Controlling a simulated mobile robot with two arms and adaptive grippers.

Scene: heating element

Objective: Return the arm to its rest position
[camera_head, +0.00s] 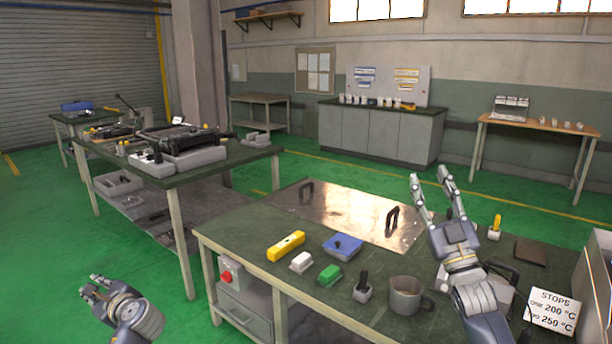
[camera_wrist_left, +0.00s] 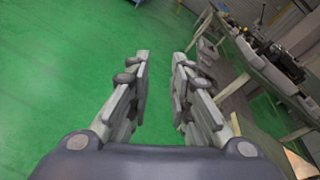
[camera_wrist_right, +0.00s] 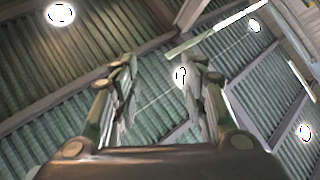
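My right gripper (camera_head: 432,187) is raised above the right part of the near workbench, fingers pointing up. Its fingers are apart with nothing between them; the right wrist view also shows the open fingers (camera_wrist_right: 160,95) against the ceiling. My left gripper (camera_head: 91,288) is low at the left, over the green floor and away from the bench. The left wrist view shows its fingers (camera_wrist_left: 160,90) apart and empty.
The near workbench (camera_head: 236,229) carries a metal plate with handles (camera_head: 345,212), a yellow block (camera_head: 286,246), a blue item (camera_head: 342,246), a grey mug (camera_head: 405,297) and a temperature sign (camera_head: 553,312). A second table (camera_head: 180,178) stands behind left. Floor (camera_head: 45,250) at left is clear.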

